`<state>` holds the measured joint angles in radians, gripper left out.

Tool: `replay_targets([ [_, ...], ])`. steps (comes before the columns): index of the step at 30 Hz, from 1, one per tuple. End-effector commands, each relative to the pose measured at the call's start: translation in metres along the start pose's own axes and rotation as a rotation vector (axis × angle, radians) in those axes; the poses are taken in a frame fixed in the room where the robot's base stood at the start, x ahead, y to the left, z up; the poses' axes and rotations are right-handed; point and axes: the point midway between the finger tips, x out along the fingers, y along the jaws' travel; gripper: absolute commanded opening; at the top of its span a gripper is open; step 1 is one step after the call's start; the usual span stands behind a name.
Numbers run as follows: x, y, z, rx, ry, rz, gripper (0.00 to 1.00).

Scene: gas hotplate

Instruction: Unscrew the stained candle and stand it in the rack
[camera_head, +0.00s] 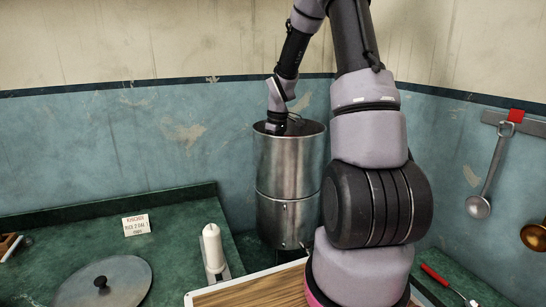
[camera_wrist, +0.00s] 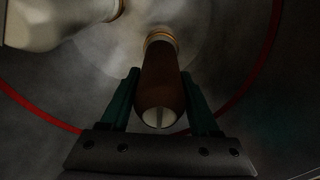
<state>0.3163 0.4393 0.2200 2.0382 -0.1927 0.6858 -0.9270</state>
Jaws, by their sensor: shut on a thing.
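The stained candle (camera_wrist: 160,85) is brown with a pale tip, in the wrist view. Its far end meets a gold-coloured collar (camera_wrist: 160,38) at the chamber floor; I cannot tell whether it is still threaded there. My gripper (camera_wrist: 163,100) has its green fingers on both sides of the candle, shut on it. In the head view my wrist reaches down into the open steel vessel (camera_head: 290,180), and its wall hides the fingers and candle. A second, pale candle (camera_wrist: 60,20) lies at the wrist view's upper left. A white candle (camera_head: 213,248) stands upright in a small rack (camera_head: 219,276) on the counter.
A round lid with a black knob (camera_head: 105,281) lies on the green counter, near a lettered card (camera_head: 137,225). A wooden board (camera_head: 260,291) is at the front. Ladles (camera_head: 478,206) hang on the right wall. A red-handled tool (camera_head: 440,276) lies at lower right.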

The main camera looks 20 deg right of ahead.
Motion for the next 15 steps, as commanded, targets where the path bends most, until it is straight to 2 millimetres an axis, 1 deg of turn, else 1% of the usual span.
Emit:
replay_targets([
  [1, -0.005, 0.003, -0.002, 0.0, 0.006, 0.009, 0.0],
  [15, -0.02, 0.004, -0.004, -0.001, 0.008, 0.011, 0.0],
])
